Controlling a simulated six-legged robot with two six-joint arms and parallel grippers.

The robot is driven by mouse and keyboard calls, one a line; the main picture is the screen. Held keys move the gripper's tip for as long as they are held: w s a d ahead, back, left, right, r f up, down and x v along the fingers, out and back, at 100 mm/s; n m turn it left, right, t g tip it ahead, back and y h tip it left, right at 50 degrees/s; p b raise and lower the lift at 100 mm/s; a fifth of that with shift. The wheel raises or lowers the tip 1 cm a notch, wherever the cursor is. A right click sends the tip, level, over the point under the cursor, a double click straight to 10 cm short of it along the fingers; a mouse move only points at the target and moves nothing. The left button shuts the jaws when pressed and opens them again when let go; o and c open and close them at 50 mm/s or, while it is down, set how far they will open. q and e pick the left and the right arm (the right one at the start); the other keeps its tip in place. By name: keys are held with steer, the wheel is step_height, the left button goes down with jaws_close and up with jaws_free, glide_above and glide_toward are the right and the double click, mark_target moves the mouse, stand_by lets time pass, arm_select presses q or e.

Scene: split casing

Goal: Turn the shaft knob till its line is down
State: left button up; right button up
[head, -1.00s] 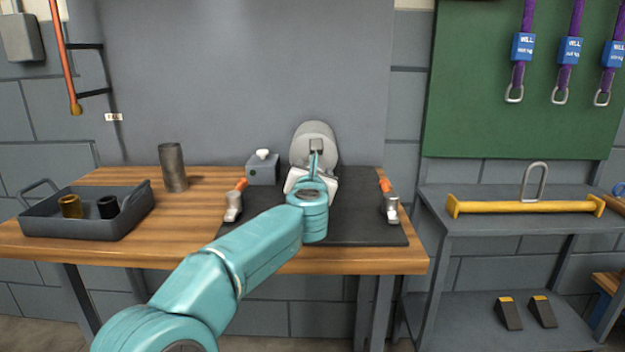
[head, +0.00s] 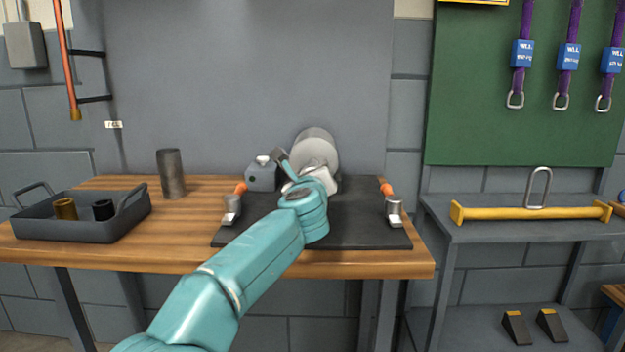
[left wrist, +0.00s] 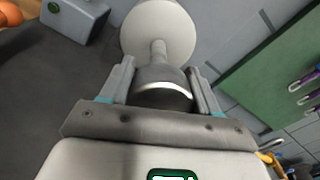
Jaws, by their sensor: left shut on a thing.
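The shaft knob (left wrist: 163,94) is dark grey with a bright white line across its near end in the left wrist view. A short pale shaft (left wrist: 159,52) joins it to the round, pale grey casing (left wrist: 158,24). My left gripper (left wrist: 160,80) has one finger on each side of the knob and is shut on it. In the head view the casing (head: 318,147) stands on the dark mat (head: 345,225), and my wrist hides the knob. The gripper is tilted to the left there. I cannot tell which way the line points in the room. My right gripper is out of view.
A grey block with a white knob (head: 262,176) is close behind left. A dark cylinder (head: 171,174) and a tray (head: 75,230) are farther left. Bench wood is clear between.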

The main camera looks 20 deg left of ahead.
arm_select(q)
steer(key=shift+s+a+r+n, duration=0.1)
steer(key=shift+r+n, duration=0.2)
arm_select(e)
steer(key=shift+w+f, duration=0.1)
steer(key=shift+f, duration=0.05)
arm_select(q)
steer(key=o, duration=1)
steer(key=shift+f, duration=0.15)
steer(key=shift+s+d+f+b, duration=0.2)
steer(key=shift+s+b, duration=0.25)
steer(key=shift+b, duration=0.15)
steer(key=b+v, duration=0.2)
steer(key=v, duration=0.3)
steer(key=shift+s+b, duration=0.35)
steer(key=v, duration=0.9)
steer(key=shift+s+b, duration=0.3)
steer(key=shift+b, duration=0.1)
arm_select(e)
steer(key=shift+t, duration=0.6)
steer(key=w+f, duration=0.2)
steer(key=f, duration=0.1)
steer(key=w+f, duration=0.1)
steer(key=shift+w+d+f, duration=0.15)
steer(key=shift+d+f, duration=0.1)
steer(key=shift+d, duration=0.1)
arm_select(q)
steer(key=shift+r, duration=0.1)
